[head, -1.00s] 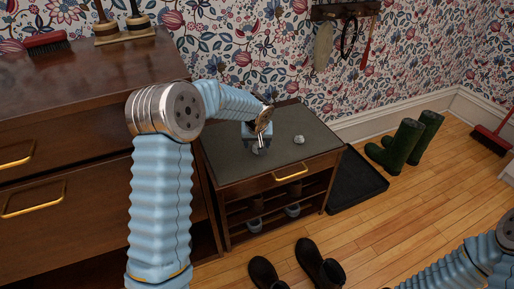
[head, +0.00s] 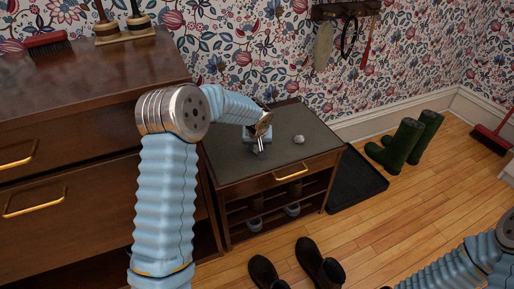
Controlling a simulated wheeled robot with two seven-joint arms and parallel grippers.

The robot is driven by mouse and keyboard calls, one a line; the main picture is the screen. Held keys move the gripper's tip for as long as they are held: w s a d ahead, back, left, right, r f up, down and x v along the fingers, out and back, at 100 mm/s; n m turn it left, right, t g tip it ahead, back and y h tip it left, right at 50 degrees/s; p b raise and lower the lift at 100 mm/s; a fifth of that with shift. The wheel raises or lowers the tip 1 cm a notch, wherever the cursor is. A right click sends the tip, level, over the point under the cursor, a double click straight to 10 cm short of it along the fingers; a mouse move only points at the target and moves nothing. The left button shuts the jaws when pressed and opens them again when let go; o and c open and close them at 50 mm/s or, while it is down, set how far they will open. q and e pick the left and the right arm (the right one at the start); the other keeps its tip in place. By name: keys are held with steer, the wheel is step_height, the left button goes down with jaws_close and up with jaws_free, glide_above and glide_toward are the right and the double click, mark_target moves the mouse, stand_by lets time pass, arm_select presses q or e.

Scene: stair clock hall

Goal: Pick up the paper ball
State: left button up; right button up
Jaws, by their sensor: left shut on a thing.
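My left gripper (head: 259,148) is over the left part of the small cabinet's dark top (head: 285,155), pointing down. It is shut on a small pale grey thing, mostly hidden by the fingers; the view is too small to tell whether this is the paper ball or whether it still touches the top. A second small whitish lump (head: 298,139) rests on the same top, to the right of the gripper and apart from it; I cannot tell whether it is crumpled paper. My right gripper is out of view.
A taller brown chest (head: 90,110) stands at the left with brushes on it. Dark shoes (head: 310,265) lie on the floor in front. A black tray (head: 356,180) and green boots (head: 405,145) are to the right. The right part of the cabinet top is mostly clear.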

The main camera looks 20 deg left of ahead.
mark_target(257, 147)
arm_select(q)
steer(key=shift+r, duration=0.6)
step_height(257, 147, up, 3)
steer(key=shift+s+d+f, duration=0.1)
steer(key=shift+s+f, duration=0.05)
steer(key=shift+f, duration=0.05)
steer(key=s+d+r+b, duration=0.2)
steer(key=s+d+r, duration=0.2)
steer(key=s+r, duration=0.5)
steer(key=s, duration=0.4)
steer(key=shift+r+b, duration=0.15)
steer(key=shift+b, duration=0.15)
steer(key=shift+d, duration=0.1)
